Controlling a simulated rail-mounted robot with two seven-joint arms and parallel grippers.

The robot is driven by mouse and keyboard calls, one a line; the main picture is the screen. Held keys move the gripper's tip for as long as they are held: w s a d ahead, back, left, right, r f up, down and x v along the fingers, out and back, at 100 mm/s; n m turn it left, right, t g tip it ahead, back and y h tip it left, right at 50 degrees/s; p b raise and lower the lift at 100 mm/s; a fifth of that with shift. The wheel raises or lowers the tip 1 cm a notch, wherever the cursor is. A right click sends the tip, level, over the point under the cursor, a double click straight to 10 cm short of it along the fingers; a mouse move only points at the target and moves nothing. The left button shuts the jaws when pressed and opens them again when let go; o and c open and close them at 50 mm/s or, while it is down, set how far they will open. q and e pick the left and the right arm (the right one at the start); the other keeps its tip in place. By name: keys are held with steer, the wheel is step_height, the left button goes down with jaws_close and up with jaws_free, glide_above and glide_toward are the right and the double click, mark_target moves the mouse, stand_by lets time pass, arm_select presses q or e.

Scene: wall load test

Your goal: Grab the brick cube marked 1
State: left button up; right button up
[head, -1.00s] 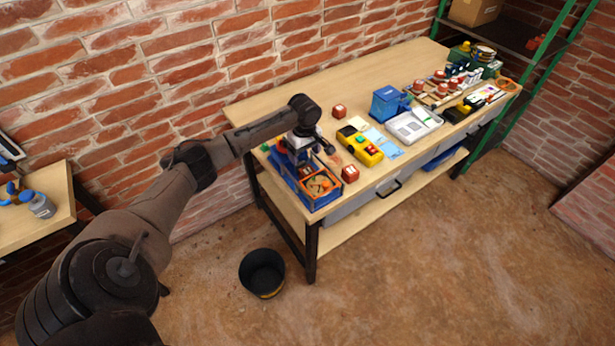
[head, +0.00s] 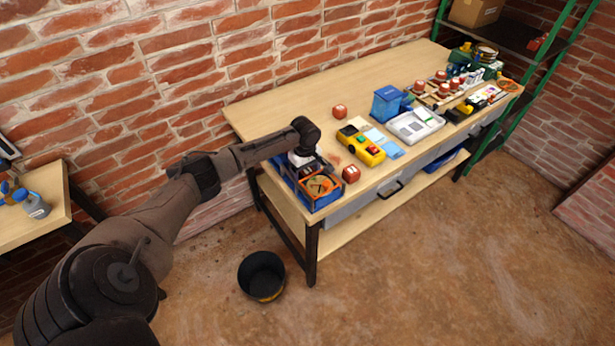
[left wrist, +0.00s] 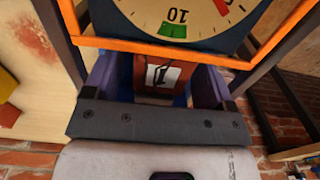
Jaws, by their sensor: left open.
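A red-brown brick cube with a white label (left wrist: 165,75) sits between the two fingers of my left gripper (left wrist: 156,88) in the left wrist view. The label bears a dark mark that I cannot read surely. The gripper is open around the cube, with a finger at either side. Two other brick cubes lie on the table, one farther back (head: 339,111) and one at the front edge (head: 351,174). My right gripper is not in view.
An orange-framed dial (left wrist: 190,38) stands close beyond the fingers. A yellow device (head: 361,146), a blue box (head: 388,103) and a grey device (head: 416,126) stand to the right. A black bucket (head: 262,275) is on the floor. The table's back left is clear.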

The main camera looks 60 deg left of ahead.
arm_select(q)
steer(key=shift+c, duration=0.2)
steer(key=shift+r, duration=0.1)
steer(key=c, duration=1)
